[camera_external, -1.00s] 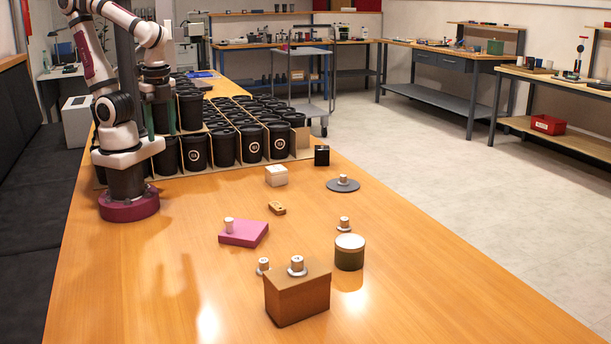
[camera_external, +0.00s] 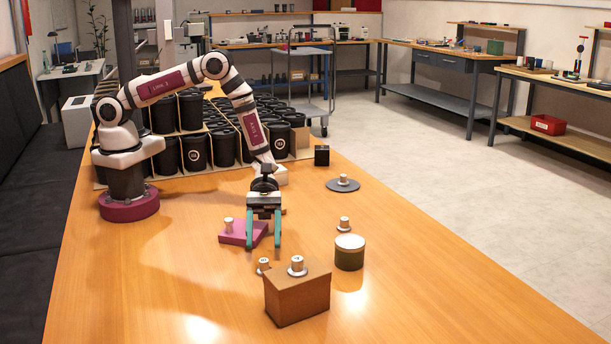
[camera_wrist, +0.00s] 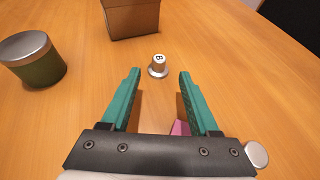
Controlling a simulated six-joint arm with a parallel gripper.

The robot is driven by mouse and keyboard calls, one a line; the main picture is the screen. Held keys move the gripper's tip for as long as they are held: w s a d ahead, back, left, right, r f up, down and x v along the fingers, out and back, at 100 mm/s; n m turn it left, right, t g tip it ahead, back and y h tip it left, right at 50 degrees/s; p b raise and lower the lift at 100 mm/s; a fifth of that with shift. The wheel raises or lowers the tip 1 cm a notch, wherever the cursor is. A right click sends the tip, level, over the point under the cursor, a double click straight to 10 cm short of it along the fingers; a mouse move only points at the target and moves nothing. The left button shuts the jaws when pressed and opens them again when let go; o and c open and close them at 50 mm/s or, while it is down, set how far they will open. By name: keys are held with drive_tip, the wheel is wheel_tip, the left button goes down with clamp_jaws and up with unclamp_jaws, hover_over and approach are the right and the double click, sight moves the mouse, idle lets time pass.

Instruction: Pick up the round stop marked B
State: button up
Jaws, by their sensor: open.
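The round stop marked B (camera_wrist: 157,66) is a small silver knob with a wider base flange and a white top carrying a black B. It stands upright on the table. In the external view it is the stop (camera_external: 263,267) at the left of the brown box; its letter is unreadable there. My gripper (camera_external: 263,244) points down with its green fingers apart and nothing between them. It is above and behind the stop, apart from it. In the wrist view the stop shows beyond the fingertips (camera_wrist: 160,75), between their lines.
The brown box (camera_external: 298,297) carries another stop (camera_external: 297,265) on top. A lidded green tin (camera_external: 349,255) stands to the right. A pink block (camera_external: 240,234) with a stop (camera_external: 228,225) lies beside my gripper. Another stop (camera_external: 344,223) stands behind the tin. The front-left table is clear.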

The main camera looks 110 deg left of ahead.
sight(263, 260)
drive_tip(key=x, duration=0.7)
drive_tip(key=shift+w+r, duration=0.1)
clamp_jaws()
